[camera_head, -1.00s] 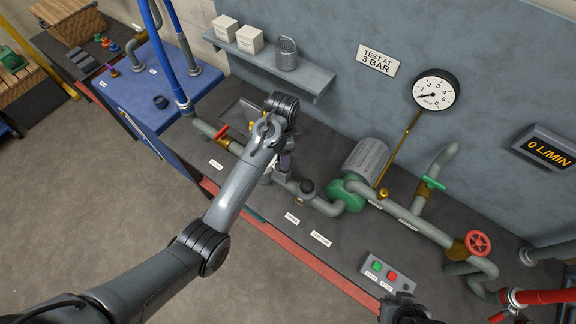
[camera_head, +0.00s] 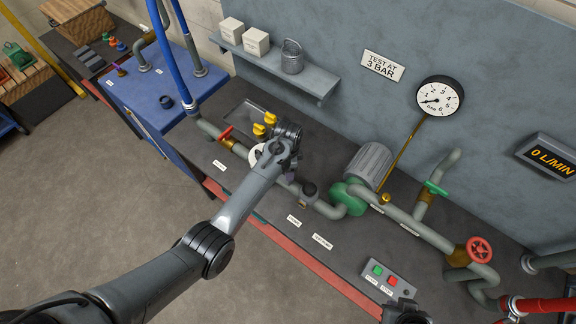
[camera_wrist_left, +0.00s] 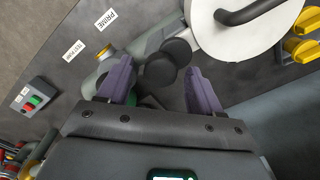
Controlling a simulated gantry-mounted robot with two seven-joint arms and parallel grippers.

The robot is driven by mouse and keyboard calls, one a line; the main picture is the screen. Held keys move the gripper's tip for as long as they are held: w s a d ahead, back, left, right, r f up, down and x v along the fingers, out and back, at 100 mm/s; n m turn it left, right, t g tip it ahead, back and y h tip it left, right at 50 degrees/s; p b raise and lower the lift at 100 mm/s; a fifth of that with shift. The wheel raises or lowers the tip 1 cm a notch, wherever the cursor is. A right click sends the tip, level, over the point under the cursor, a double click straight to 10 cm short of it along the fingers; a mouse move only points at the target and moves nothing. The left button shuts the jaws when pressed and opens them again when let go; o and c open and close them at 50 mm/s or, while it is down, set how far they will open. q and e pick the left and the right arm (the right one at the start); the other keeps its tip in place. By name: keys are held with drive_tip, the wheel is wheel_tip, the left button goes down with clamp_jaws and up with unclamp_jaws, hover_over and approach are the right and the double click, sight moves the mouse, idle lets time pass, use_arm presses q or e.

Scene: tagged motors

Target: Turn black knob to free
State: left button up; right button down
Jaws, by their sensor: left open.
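A black knob (camera_head: 309,188) stands on the grey pipe left of the green pump in the head view. My left gripper (camera_wrist_left: 158,75) is open, with two purple fingers apart. In the left wrist view, dark round knob shapes (camera_wrist_left: 174,54) show just beyond and between the fingertips. I cannot tell which of them is the task's knob, and no grip on them shows.
A white round body with a dark handle (camera_wrist_left: 245,25) is close to the right finger. Yellow knobs (camera_head: 265,124) stand behind my left wrist. A red-handled valve (camera_head: 226,133) is to the left. A start/stop box (camera_head: 385,277) sits on the bench front.

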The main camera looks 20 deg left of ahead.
use_arm(q)
drive_tip(key=c, duration=1.1)
drive_tip(key=shift+o, duration=0.2)
drive_tip(key=n+p, duration=0.3)
drive_tip(key=shift+r+n, duration=0.2)
drive_tip(key=shift+n, duration=0.1)
drive_tip(key=n+p, duration=0.1)
drive_tip(key=n, duration=0.2)
drive_tip(key=shift+n+p, duration=0.3)
drive_tip(key=shift+p, duration=0.05)
drive_tip(key=n+p, duration=0.1)
drive_tip(key=n, duration=0.3)
drive_tip(key=shift+f+n, duration=0.15)
drive_tip(key=shift+n, duration=0.15)
drive_tip(key=n, duration=0.4)
drive_tip(key=shift+p, duration=0.35)
